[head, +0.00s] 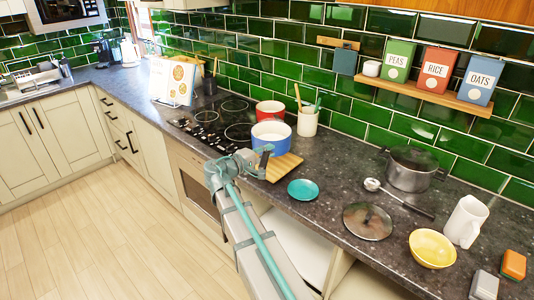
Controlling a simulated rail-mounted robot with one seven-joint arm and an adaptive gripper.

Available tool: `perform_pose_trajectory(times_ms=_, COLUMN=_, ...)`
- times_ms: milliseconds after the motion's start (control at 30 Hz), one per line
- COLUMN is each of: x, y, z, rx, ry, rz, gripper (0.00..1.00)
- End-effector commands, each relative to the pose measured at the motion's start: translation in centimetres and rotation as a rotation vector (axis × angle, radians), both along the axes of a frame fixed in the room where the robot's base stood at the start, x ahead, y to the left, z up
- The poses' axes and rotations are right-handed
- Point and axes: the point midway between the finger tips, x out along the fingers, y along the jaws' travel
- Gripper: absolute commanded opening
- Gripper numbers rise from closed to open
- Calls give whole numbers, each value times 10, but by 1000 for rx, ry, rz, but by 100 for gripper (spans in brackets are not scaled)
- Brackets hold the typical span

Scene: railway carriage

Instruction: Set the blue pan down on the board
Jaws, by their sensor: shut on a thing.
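The blue pan (271,139), with a white inside, is upright near the front of the counter, beside the hob. My gripper (265,158) is at the pan's near side and is shut on it; its fingers partly hide the contact point. The wooden board (286,166) lies on the counter, under and to the near right of the pan as seen here. The pan overlaps the board's far left part in the picture. I cannot tell whether its base touches the board or hangs just above it.
A red pot (270,109) stands behind the blue pan, and a utensil crock (308,122) stands to its right. The black hob (225,117) is at the left. A teal saucer (303,190), a glass lid (367,221) and a steel pot (411,168) are further right.

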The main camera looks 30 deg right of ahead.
Motion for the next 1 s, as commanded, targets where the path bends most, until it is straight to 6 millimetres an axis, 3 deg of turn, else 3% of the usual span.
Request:
perform_pose_trajectory(times_ms=600, x=0, y=0, z=-55, rx=-3, ry=-2, rz=0, gripper=0)
perform_pose_trajectory(times_ms=1000, x=0, y=0, z=-61, rx=-3, ry=-2, rz=0, gripper=0)
